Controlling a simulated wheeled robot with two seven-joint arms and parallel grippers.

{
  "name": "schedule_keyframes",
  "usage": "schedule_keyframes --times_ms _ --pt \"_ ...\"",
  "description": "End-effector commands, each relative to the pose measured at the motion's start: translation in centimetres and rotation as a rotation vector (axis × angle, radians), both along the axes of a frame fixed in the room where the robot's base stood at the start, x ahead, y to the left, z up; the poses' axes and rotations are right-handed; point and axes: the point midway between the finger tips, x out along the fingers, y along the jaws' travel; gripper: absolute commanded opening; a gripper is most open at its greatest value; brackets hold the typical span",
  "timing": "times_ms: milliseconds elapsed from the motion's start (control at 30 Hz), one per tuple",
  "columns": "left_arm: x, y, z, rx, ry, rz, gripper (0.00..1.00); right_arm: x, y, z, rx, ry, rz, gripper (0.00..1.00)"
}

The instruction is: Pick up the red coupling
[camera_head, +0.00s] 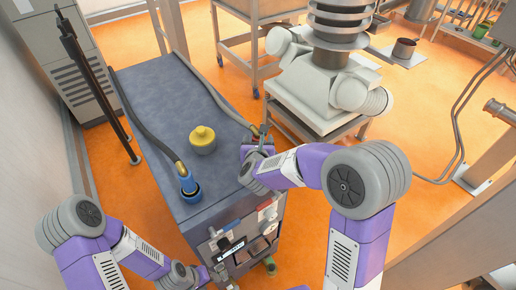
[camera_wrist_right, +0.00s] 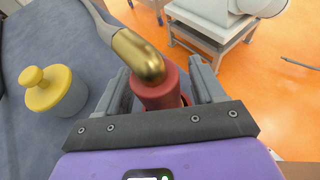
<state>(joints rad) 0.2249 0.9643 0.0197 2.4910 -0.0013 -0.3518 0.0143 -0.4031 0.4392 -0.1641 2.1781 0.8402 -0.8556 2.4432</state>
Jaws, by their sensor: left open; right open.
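The red coupling (camera_wrist_right: 158,88) is a short red cylinder on the brass elbow (camera_wrist_right: 138,55) of a grey hose. My right gripper (camera_wrist_right: 162,85) is open, with one finger on each side of the coupling; a gap shows by the left finger, and contact on the right is hard to tell. In the head view my right gripper (camera_head: 258,146) is at the right edge of the blue-grey bench top, largely covering the coupling. My left gripper (camera_head: 212,274) is low in front of the bench, away from the coupling, its fingers small and partly cut off.
A yellow knobbed cap (camera_head: 202,140) stands on the bench top (camera_head: 165,95), left of my right gripper. A blue coupling (camera_head: 190,186) on a second hose stands near the front left. A white machine (camera_head: 325,90) stands behind on the right.

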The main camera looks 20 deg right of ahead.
Motion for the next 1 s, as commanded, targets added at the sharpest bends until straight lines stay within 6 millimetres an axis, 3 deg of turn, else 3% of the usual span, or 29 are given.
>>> schedule_keyframes --times_ms 300,733,1000 --pt "0.02 0.00 0.01 0.000 0.000 0.000 0.49 0.56 -0.18 -0.26 0.001 0.000 0.000 0.67" --pt "0.01 0.00 0.01 0.000 0.000 0.000 0.49 0.53 -0.16 -0.25 0.000 0.000 0.000 0.01" --pt "0.02 -0.01 0.09 0.000 0.000 0.000 0.49 0.57 -0.15 0.18 0.000 -0.003 0.000 0.01"
